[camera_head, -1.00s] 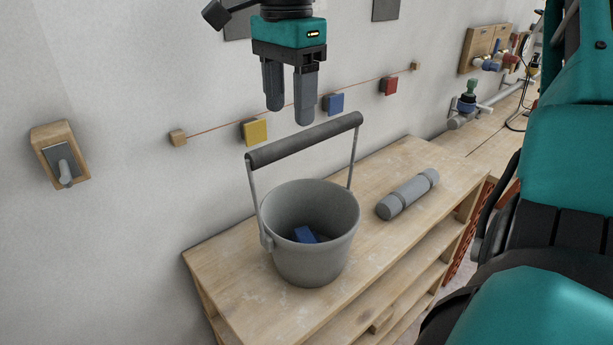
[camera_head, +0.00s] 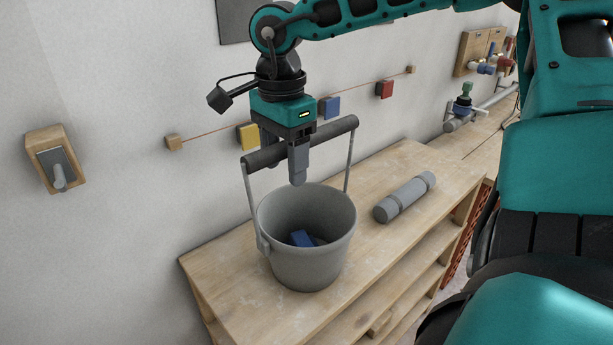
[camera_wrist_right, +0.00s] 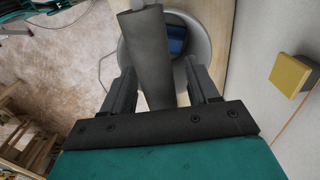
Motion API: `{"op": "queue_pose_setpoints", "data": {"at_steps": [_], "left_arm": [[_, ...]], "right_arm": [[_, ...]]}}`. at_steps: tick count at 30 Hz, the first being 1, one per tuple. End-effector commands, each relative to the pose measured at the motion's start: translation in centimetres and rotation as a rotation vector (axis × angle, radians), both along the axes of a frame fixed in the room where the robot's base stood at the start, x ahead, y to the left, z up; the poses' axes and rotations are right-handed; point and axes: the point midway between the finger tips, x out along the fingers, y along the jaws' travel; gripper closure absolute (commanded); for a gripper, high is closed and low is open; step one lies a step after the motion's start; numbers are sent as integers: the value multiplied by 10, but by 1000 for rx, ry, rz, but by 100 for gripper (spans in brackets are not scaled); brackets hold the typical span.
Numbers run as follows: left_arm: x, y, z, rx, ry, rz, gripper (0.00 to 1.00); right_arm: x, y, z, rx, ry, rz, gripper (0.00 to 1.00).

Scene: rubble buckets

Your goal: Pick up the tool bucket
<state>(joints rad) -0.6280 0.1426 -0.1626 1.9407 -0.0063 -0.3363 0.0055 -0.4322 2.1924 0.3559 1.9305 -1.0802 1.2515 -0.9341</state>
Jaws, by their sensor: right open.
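The grey tool bucket (camera_head: 305,268) stands upright on a wooden bench, with a blue item (camera_head: 302,238) inside it. Its dark handle grip (camera_head: 337,130) stands raised above the rim on two thin side rods. My right gripper (camera_head: 298,172) points down over the bucket at the handle's middle, one finger in front of the grip and the other mostly hidden. In the right wrist view, the handle (camera_wrist_right: 147,60) runs between the two fingers of my right gripper (camera_wrist_right: 160,70), which are apart. The bucket also shows beyond it (camera_wrist_right: 202,38). My left gripper is out of view.
A grey cylinder (camera_head: 405,197) lies on the bench (camera_head: 213,262) right of the bucket. The wall behind holds yellow (camera_head: 248,137), blue (camera_head: 329,107) and red (camera_head: 384,89) blocks along a string, and a switch box (camera_head: 57,160) at left. Pipe fittings (camera_head: 463,105) stand farther back.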

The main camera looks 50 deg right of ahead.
Motion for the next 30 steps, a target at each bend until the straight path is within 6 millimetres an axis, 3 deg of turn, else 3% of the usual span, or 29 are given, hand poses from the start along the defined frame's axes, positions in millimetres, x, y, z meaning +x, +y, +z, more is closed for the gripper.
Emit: {"op": "queue_pose_setpoints", "data": {"at_steps": [28,30], "left_arm": [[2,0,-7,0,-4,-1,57],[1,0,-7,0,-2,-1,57]], "right_arm": [[0,0,-4,-1,0,0,40],[0,0,-4,-1,0,0,45]]}}
